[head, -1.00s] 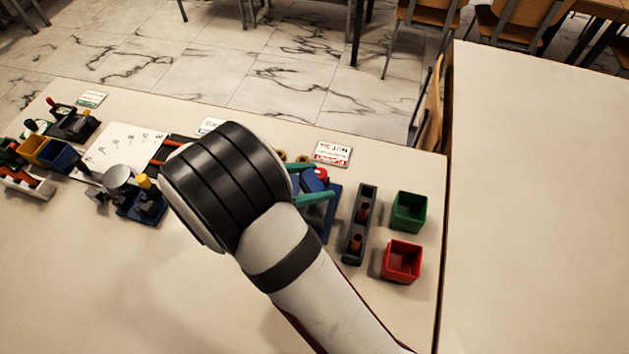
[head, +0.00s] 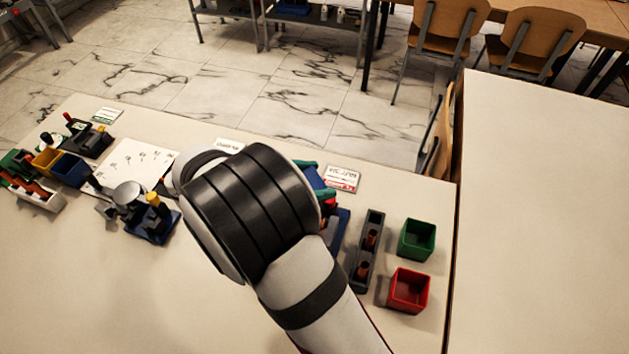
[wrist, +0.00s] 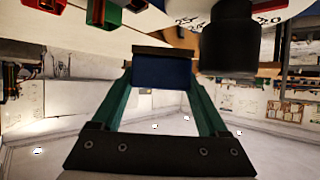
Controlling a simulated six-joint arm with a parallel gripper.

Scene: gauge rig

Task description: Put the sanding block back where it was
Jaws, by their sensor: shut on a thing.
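The sanding block (wrist: 162,71) is dark blue with a dark strip along one edge, and it sits between the green fingers of my gripper (wrist: 165,88) in the wrist view. The gripper is shut on it. In the head view my gripper (head: 318,180) shows only partly past my wrist, with a bit of the blue block (head: 311,178) between the fingers. A blue fixture (head: 341,232) on the table is partly hidden by my arm. I cannot tell the block's height above the table.
A dark rack (head: 367,252) with copper-coloured pieces stands right of the blue fixture. Beyond it are a green bin (head: 416,240) and a red bin (head: 408,291). A label card (head: 342,179) lies behind. A gauge stand (head: 150,220) and other fixtures are at left. The front table is clear.

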